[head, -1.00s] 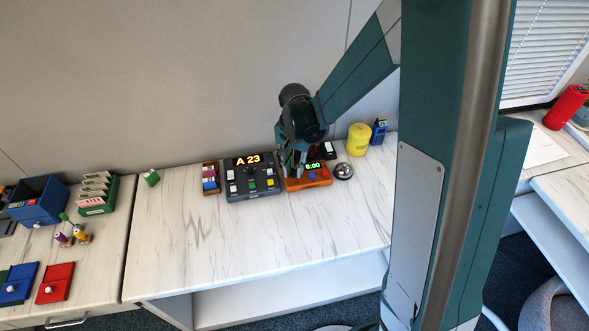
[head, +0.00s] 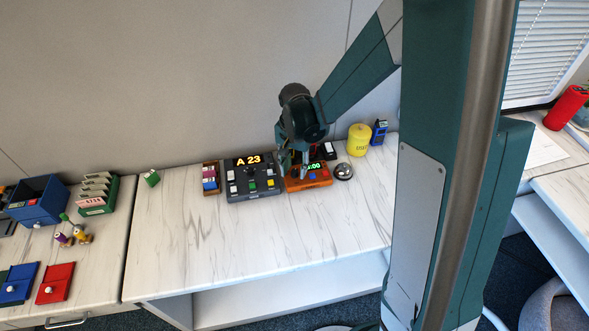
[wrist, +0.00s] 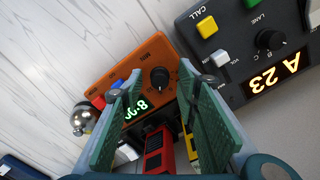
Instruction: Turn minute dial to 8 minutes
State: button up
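The orange timer box (head: 322,183) stands on the white counter. The wrist view shows its orange face (wrist: 132,65), black minute dial (wrist: 160,76) and green display (wrist: 137,108), which reads 8:00 upside down. My gripper (wrist: 163,88) is open and empty. In the head view my gripper (head: 297,166) is over the left part of the timer, hiding the dial and part of the display.
A dark call panel (head: 254,195) showing A 23 stands close on the timer's left. A silver bell (head: 343,172) is close on its right. A yellow cylinder (head: 358,140) and a blue device (head: 379,132) stand behind right. The front counter is clear.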

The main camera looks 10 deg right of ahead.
aim_at(296, 172)
notch_tip(296, 172, up, 12)
dwell(0.8)
jog(key=shift+f, duration=0.1)
dwell(0.5)
jog(key=s+d+r+n+t, duration=0.3)
jog(key=s+r, duration=0.3)
jog(key=s, duration=0.5)
jog(key=s+d+r+n+t, duration=0.3)
jog(key=s+r, duration=0.3)
jog(key=s, duration=0.6)
jog(key=shift+r+n+t, duration=0.35)
jog(key=shift+n+t, duration=0.25)
jog(key=shift+n, duration=0.1)
jog(key=shift+s, duration=0.1)
dwell(2.7)
